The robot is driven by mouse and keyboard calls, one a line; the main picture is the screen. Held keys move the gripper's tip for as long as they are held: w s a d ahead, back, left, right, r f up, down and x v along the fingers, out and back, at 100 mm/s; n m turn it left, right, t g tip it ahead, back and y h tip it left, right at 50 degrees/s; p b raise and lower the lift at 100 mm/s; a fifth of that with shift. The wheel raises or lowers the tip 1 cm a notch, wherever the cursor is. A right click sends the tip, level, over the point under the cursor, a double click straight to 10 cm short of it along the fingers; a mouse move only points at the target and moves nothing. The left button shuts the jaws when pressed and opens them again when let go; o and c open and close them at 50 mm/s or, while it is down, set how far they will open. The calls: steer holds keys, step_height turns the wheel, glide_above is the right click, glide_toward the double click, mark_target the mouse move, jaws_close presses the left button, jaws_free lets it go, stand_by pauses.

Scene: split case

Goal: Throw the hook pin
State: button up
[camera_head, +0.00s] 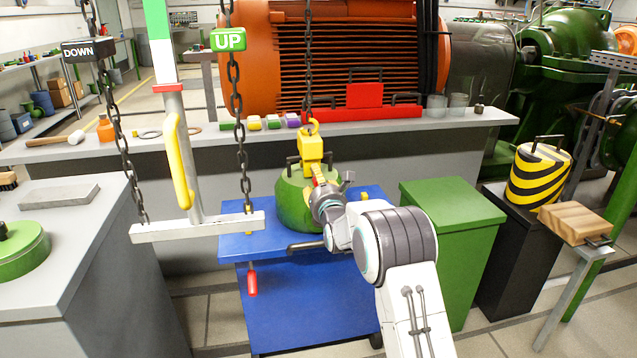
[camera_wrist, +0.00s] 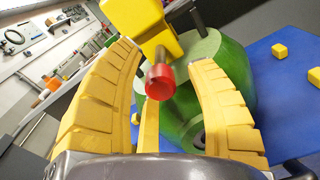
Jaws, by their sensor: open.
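The yellow hook block (camera_head: 311,148) hangs on a chain over the green round case (camera_head: 293,205), which has a dark handle at its top. The block also shows at the top of the wrist view (camera_wrist: 140,18). A red-ended pin (camera_wrist: 160,82), which looks like the hook pin, sticks out from the block towards my wrist camera. My gripper (camera_wrist: 164,55) is open, with its yellow fingers on either side of the red end and a gap visible on both sides. In the head view my wrist partly covers the case.
The case stands on a blue cart (camera_head: 290,300) with small yellow blocks (camera_wrist: 279,51). DOWN (camera_head: 88,50) and UP (camera_head: 228,39) chain tags hang at left, near a pole with a yellow handle (camera_head: 178,160). A green cabinet (camera_head: 455,225) stands right of the cart.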

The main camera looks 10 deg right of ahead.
steer(key=shift+c, duration=0.2)
jaws_close()
stand_by(0.4)
